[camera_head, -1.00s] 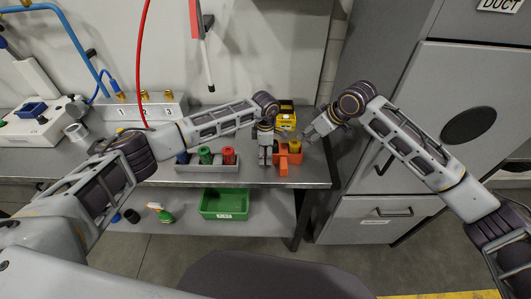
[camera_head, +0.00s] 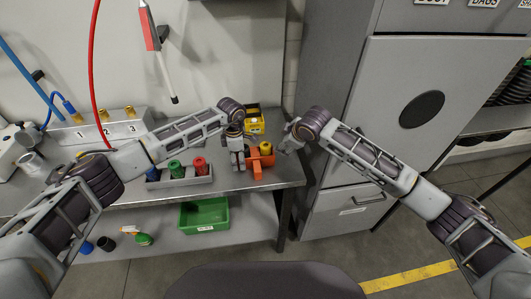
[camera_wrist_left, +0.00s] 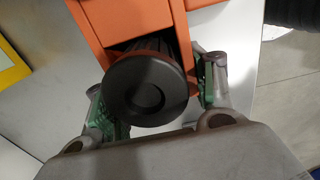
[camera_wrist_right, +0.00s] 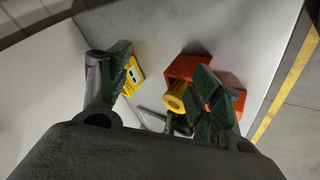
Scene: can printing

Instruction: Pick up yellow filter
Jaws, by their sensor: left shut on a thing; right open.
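The yellow filter (camera_head: 265,148) stands in an orange holder (camera_head: 258,165) near the right end of the bench. It also shows in the right wrist view (camera_wrist_right: 175,97), in front of the orange holder (camera_wrist_right: 184,66). My left gripper (camera_head: 237,161) is at the holder's left side. In the left wrist view its fingers are shut on a dark round-capped part (camera_wrist_left: 148,88) set against the orange holder (camera_wrist_left: 110,18). My right gripper (camera_head: 287,146) is open to the right of the filter, apart from it in the head view. In its wrist view the filter appears between the fingers, closer to the right one.
A yellow box (camera_head: 254,121) stands behind the holder. A grey rack (camera_head: 180,180) with blue, green and red cylinders is to the left. A green bin (camera_head: 204,214) sits on the lower shelf. A grey cabinet (camera_head: 385,110) stands to the right of the bench.

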